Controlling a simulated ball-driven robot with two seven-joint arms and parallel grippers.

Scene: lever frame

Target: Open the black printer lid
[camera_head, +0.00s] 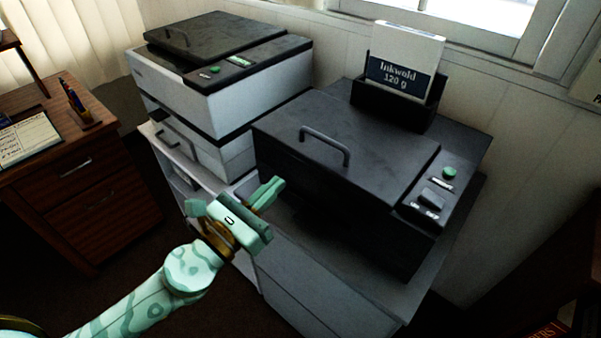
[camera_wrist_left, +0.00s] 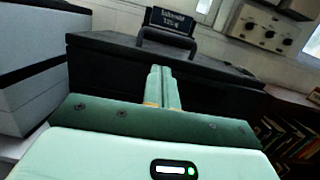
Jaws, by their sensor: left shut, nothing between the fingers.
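The black printer (camera_head: 330,205) stands on a grey cabinet, its flat lid (camera_head: 375,160) lying closed. A dark arched handle (camera_head: 326,143) rises from the lid near its front edge. My left gripper (camera_head: 274,186) is in front of the printer, at its left front, apart from the handle and below it. In the left wrist view its two fingers (camera_wrist_left: 161,76) are together and empty, pointing at the printer's dark front (camera_wrist_left: 105,72). The handle (camera_wrist_left: 166,40) shows beyond and above the fingertips there. My right gripper is in neither view.
A white paper pack (camera_head: 403,55) stands in the black tray behind the lid. Green and grey buttons (camera_head: 449,173) are on the right panel. A white printer with a dark lid (camera_head: 212,40) stands at the left. A wooden desk (camera_head: 85,170) is further left.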

